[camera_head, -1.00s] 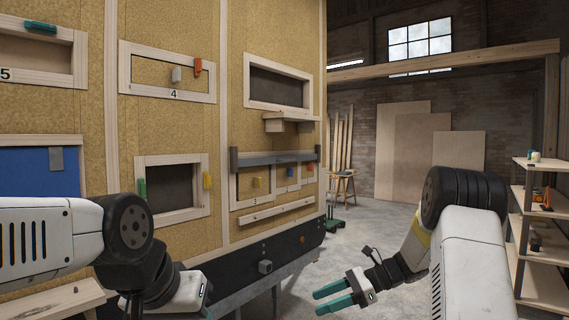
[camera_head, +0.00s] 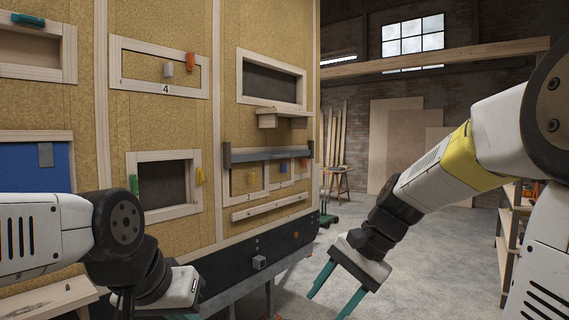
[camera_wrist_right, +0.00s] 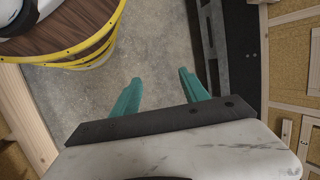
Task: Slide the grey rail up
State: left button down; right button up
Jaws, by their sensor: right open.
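The grey rail (camera_head: 268,155) is a dark grey horizontal bar on the tan wall in the head view. It runs between two upright end pieces, just above a row of small numbered panels with coloured handles. My right gripper (camera_head: 335,291) is open and empty, below and to the right of the rail, clear of the wall. In the right wrist view its two teal fingers (camera_wrist_right: 160,80) are apart with only the floor between them; the rail cannot be made out there. My left gripper (camera_head: 186,316) is mostly cut off at the bottom edge.
A small wooden ledge (camera_head: 283,118) juts out above the rail, under a framed opening (camera_head: 272,79). A wooden strip (camera_head: 269,206) lies below the panels. Wooden shelves (camera_head: 510,240) stand at the right, partly behind my right arm. The floor between is clear.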

jog(key=s+d+r+n+t+h, duration=0.2)
jog(key=s+d+n+t+h, duration=0.1)
jog(key=s+n, duration=0.4)
jog(key=shift+s+d+r+n+t+h, duration=0.25)
jog(key=shift+s+d+n+t+h, duration=0.2)
jog(key=shift+s+t, duration=0.6)
